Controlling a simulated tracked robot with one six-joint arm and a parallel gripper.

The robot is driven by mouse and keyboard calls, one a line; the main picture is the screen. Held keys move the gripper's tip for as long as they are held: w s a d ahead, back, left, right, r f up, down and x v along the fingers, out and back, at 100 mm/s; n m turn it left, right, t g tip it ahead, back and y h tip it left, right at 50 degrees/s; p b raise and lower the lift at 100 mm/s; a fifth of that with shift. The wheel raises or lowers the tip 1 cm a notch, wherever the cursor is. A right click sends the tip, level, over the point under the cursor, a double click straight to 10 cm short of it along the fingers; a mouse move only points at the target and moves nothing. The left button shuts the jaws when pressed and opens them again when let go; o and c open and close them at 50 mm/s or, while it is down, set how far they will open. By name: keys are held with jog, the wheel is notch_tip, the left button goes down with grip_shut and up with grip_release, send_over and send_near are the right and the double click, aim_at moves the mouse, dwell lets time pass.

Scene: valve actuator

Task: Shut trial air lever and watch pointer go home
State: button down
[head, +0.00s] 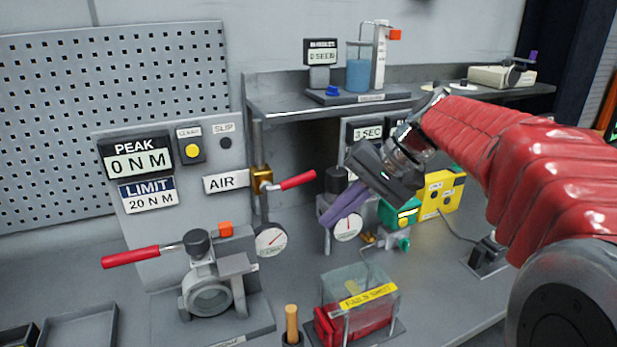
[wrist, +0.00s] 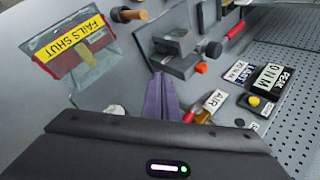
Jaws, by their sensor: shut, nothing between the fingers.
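The air lever (head: 298,180) has a red handle and a brass valve body (head: 262,180) on a vertical pipe, beside the AIR label (head: 226,182). Its handle points right and slightly up, across the pipe. In the wrist view the handle (wrist: 188,116) is just right of my fingers. My gripper (head: 331,217) has purple fingers, shut and empty, right of and below the handle, apart from it in the head view. The fingers also show in the wrist view (wrist: 160,80). One round dial (head: 271,240) is below the valve; another (head: 348,227) is by my fingertips. Their readings are too small to tell.
A clear box marked FAILS SHUT (head: 362,297) stands at the front. A red-handled tool (head: 131,257) sits over a clamp fixture (head: 208,291) at left. Yellow (head: 440,193) and green units stand behind my gripper. A shelf (head: 270,104) runs above.

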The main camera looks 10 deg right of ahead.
jog(key=s+d+f+n+t+h, duration=0.1)
jog(key=s+f+h, duration=0.2)
jog(key=s+f, duration=0.3)
jog(key=s+d+f+n+t+h, duration=0.2)
jog(key=s+f+h, duration=0.2)
jog(key=s, duration=1)
jog(key=shift+d+f+n, duration=0.25)
jog(key=shift+f+n, duration=0.05)
jog(key=shift+f, duration=0.55)
